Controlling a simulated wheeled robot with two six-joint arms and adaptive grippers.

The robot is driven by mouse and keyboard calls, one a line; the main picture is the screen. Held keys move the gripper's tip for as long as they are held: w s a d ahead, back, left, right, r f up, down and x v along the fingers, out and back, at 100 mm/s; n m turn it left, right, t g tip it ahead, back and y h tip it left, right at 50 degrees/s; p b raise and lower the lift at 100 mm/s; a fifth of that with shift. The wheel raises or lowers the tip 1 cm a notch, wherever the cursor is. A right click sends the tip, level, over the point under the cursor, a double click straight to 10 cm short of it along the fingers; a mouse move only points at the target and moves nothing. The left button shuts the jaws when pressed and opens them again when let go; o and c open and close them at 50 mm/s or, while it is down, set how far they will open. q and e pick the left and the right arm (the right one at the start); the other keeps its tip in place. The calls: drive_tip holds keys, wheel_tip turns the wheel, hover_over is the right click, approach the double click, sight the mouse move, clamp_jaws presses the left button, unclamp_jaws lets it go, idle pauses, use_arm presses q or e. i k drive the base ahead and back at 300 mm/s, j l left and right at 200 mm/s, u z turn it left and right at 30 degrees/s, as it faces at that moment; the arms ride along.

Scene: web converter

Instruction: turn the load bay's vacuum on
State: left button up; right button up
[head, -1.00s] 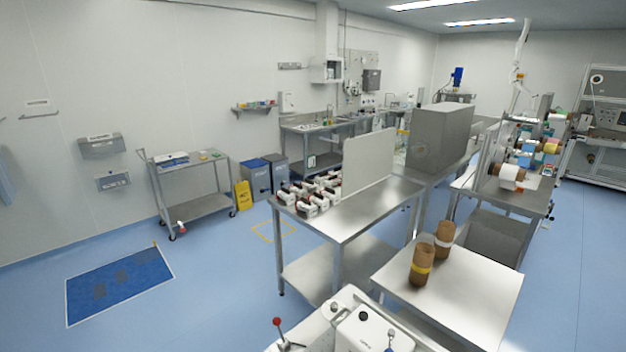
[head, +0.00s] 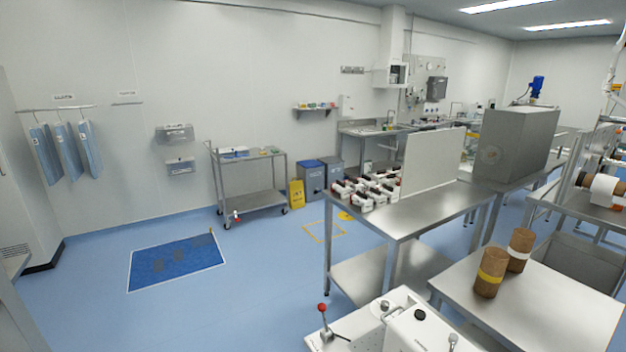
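I cannot make out a vacuum control marked as the load bay's. A white machine (head: 400,331) at the bottom edge has a lever with a red knob (head: 322,307) on its left, a black knob (head: 420,314) and small metal fittings on top. Its lower part is cut off, and its lettering is too small to read. Neither of my grippers is in view.
A steel table (head: 427,216) holds several red-and-white devices (head: 366,189) and an upright panel (head: 433,161). A nearer table (head: 545,312) bears two brown rolls (head: 490,272). A trolley (head: 252,200) stands by the wall. Blue floor left of the tables is open, with a blue mat (head: 177,262).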

sight(322, 306)
drive_tip(key=j+u, duration=0.4)
drive_tip(key=i+j+u, duration=0.2)
drive_tip(key=j+u, duration=0.2)
drive_tip(key=j, duration=0.1)
